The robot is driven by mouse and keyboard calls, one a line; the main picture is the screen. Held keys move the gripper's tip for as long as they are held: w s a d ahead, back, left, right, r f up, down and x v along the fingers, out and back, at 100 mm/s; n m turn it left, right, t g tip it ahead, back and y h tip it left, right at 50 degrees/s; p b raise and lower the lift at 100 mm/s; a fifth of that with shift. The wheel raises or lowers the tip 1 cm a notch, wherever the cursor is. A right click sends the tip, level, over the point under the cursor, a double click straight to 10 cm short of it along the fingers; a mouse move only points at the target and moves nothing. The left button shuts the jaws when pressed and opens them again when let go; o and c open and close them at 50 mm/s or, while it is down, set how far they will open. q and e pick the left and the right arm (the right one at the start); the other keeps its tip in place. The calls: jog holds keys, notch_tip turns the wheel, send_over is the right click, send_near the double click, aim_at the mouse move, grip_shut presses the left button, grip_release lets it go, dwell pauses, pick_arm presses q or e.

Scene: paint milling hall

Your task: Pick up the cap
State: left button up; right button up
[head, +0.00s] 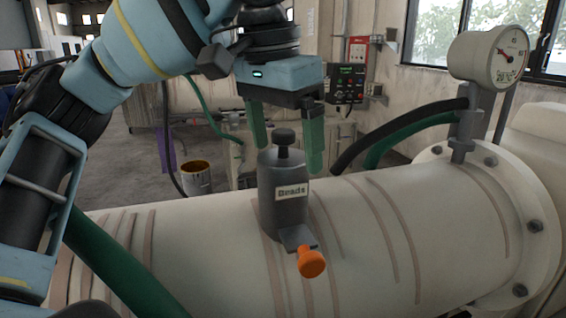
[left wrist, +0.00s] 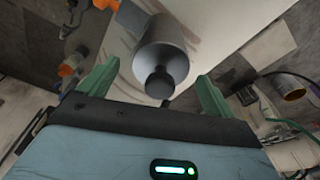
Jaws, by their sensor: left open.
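The cap (head: 284,137) is a dark round knob on a short stem, upright on top of a grey cylinder labelled "Beads" (head: 283,215). In the left wrist view the cap (left wrist: 160,84) shows end-on in front of the cylinder (left wrist: 163,55). My left gripper (head: 288,158) has green fingers pointing down and spread apart, one on each side of the cap in the picture. The left wrist view also shows the cap between the open fingers (left wrist: 157,76). No grip on the cap shows. My right gripper is out of view.
The cylinder stands on a large cream vessel (head: 390,235). An orange knob (head: 311,262) sticks out at its front. A pressure gauge (head: 497,62) and dark and green hoses (head: 400,130) are at the right. A paint bucket (head: 196,178) stands behind on the floor.

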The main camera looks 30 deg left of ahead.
pick_arm(q)
jog(key=shift+c, duration=0.2)
jog(key=c, duration=1.2)
jog(key=shift+r, duration=0.1)
jog(key=shift+c, duration=0.2)
notch_tip(320, 180, up, 10)
jog(key=shift+f, duration=0.1)
